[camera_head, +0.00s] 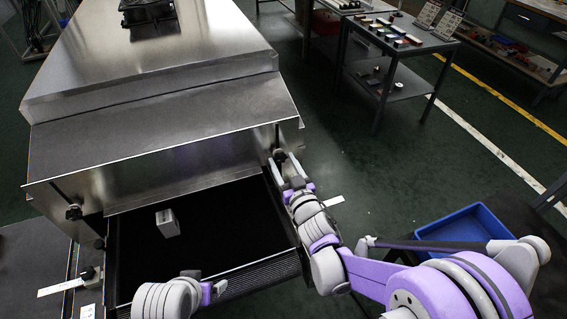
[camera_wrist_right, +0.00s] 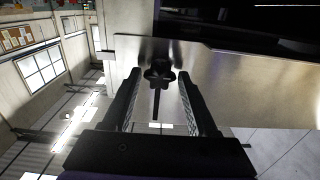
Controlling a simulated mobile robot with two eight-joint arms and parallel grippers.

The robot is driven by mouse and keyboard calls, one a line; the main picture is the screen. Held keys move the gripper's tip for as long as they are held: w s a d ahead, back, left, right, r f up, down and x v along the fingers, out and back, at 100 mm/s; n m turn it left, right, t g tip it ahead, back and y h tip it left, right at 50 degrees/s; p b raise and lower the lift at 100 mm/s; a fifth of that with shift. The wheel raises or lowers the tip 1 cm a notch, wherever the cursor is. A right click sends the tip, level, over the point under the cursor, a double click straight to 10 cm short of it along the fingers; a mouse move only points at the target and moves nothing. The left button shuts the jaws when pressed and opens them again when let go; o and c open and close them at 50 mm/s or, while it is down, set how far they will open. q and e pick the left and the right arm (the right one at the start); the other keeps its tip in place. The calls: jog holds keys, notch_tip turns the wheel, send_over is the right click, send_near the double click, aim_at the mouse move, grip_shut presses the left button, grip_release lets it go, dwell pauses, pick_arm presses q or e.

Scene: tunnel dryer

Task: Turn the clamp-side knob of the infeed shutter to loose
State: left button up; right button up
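The infeed shutter (camera_head: 140,150) is a wide metal plate across the dryer's mouth. A dark knob (camera_head: 73,212) is on its left side and another dark knob (camera_head: 279,154) on its right side. I cannot tell which is the clamp-side one. My right gripper (camera_head: 286,168) is open at the right knob. In the right wrist view that lobed knob (camera_wrist_right: 159,73) sits between the two finger ends, with a gap on both sides.
A small grey box (camera_head: 167,223) stands on the black belt (camera_head: 225,220) below the shutter. A blue tray (camera_head: 455,228) is at the right. A table with small parts (camera_head: 400,37) stands further back. The green floor between is clear.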

grip_shut()
